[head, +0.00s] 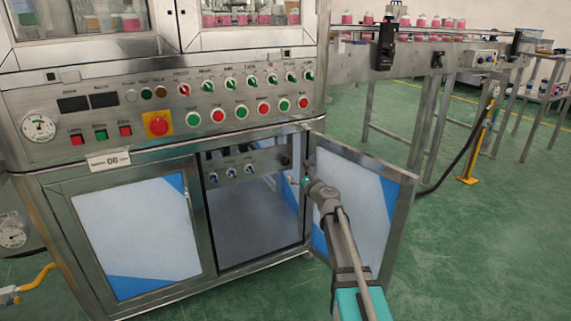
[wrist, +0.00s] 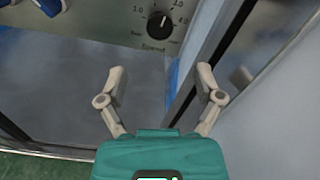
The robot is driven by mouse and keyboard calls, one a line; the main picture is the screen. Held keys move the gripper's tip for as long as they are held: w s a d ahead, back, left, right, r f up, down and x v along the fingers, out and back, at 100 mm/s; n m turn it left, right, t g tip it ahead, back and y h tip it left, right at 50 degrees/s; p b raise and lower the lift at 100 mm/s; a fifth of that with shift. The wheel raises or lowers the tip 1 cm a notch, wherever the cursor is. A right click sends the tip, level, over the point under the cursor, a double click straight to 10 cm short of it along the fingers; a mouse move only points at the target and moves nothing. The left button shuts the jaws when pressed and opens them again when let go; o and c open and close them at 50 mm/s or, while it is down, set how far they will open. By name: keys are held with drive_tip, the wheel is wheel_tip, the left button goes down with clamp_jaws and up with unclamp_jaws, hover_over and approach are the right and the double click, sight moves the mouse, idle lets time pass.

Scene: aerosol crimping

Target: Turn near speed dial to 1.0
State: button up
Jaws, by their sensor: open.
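A black speed dial (wrist: 157,25) with a white pointer mark sits on a grey panel at the top of the wrist view. Printed numbers surround it, 1.0 among them, and the label below is blurred. The pointer seems to lean up and right; its exact reading is too small to tell. A small dark knob, likely the same dial, shows at the panel's right end in the head view (head: 286,160). My gripper (wrist: 160,76) is open and empty, its two fingers apart below the dial, not touching it.
Several blue-and-white switches (head: 231,173) sit left on the recessed panel. The open cabinet door (head: 398,200) stands just right of my arm. The cabinet frame (wrist: 215,50) runs close to the right finger. An upper panel (head: 160,95) carries many buttons.

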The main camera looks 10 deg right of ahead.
sight(286, 163)
drive_tip(key=x, duration=1)
drive_tip(key=shift+s, duration=0.1)
drive_tip(key=c, duration=1.2)
